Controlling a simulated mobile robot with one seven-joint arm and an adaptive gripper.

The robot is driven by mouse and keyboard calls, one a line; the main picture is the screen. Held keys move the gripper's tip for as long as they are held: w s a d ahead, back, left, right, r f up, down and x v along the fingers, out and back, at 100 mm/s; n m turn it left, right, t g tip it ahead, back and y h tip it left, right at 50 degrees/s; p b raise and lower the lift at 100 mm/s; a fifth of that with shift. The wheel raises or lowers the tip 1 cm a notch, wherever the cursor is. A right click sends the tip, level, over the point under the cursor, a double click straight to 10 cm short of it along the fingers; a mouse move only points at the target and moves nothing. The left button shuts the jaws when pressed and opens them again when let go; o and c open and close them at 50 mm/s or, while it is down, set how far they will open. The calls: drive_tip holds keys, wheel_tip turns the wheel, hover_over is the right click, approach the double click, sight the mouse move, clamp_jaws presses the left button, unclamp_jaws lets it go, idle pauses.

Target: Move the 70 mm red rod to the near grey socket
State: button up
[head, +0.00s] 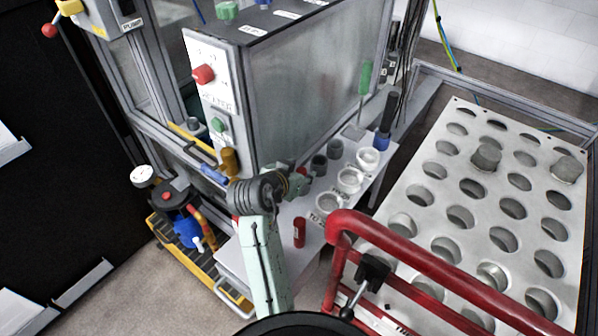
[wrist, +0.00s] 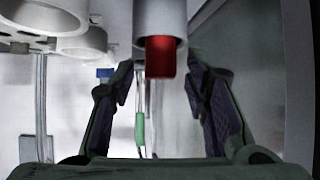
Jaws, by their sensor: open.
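My gripper (head: 303,182) is over the white bench beside the grey sockets, its fingers spread. In the wrist view its open fingers (wrist: 162,100) stand either side of a red rod (wrist: 160,58), with gaps on both sides. That rod shows at the mouth of a grey cylindrical socket (wrist: 160,18). In the head view a bit of red (head: 303,171) shows by the fingers, mostly hidden. Two grey sockets (head: 319,165) (head: 335,148) stand just beyond. Another red rod (head: 299,232) stands upright on the bench nearer me. I cannot tell either rod's length.
Several white ring sockets (head: 349,179) line the bench's right side. A blue-based dark tool (head: 381,139) and a green-handled tool (head: 364,78) are behind. The grey machine cabinet (head: 300,100) is close behind my gripper. A red rail (head: 430,262) and perforated plate (head: 470,215) are to the right.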

drive_tip(key=shift+s+a+r, duration=0.1)
drive_tip(key=shift+s+r, duration=0.05)
drive_tip(key=shift+r, duration=0.2)
drive_tip(key=v, duration=1.1)
drive_tip(key=shift+s+r, duration=0.15)
drive_tip(key=shift+s, duration=0.05)
